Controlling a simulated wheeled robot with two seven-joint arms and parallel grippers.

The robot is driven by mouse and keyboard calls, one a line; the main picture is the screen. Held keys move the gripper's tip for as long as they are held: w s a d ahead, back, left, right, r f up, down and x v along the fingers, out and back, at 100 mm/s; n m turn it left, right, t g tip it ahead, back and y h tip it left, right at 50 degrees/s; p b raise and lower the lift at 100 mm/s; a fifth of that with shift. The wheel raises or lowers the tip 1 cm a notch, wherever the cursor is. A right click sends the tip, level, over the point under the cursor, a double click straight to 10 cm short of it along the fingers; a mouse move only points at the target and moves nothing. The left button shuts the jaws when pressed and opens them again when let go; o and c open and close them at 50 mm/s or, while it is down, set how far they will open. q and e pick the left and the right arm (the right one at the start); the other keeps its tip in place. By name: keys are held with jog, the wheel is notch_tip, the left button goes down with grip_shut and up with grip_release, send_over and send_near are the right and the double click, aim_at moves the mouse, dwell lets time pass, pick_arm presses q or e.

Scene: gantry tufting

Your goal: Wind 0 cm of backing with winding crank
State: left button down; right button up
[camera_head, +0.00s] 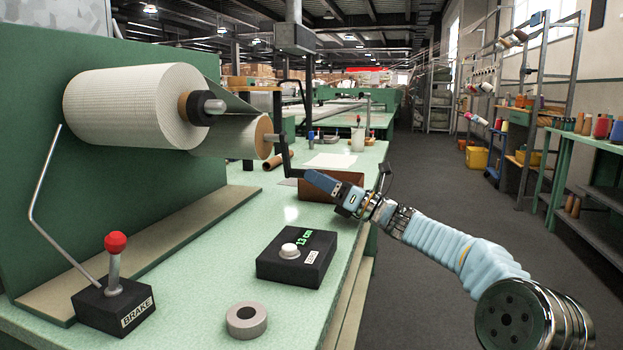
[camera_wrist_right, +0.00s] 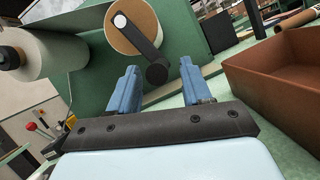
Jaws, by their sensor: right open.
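The winding crank (camera_head: 284,153) is a black arm on the end of the lower take-up roll (camera_head: 230,137). In the right wrist view the crank (camera_wrist_right: 138,32) slants down to a round dark handle end (camera_wrist_right: 157,73). My right gripper (camera_head: 311,176) is open, just in front of the crank. In the wrist view the handle end appears between its two blue fingers (camera_wrist_right: 158,80); I cannot tell how deep it sits. Pale backing (camera_head: 125,105) is wound on the large upper roll. The black counter box (camera_head: 299,258) shows 13 cm in green. My left gripper is not in view.
A brake lever with a red knob (camera_head: 115,242) stands front left. A grey tape ring (camera_head: 246,320) lies on the bench's front edge. A brown open box (camera_wrist_right: 280,85) is close to the right of my right gripper. The aisle floor (camera_head: 430,200) at right is clear.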

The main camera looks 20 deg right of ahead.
jog(key=s+d, duration=0.8)
jog(key=d, duration=0.1)
jog(key=shift+s+d+b, duration=0.15)
jog(key=shift+d+b, duration=0.05)
jog(key=shift+b, duration=0.2)
jog(key=shift+f, duration=0.1)
jog(key=shift+c, duration=0.2)
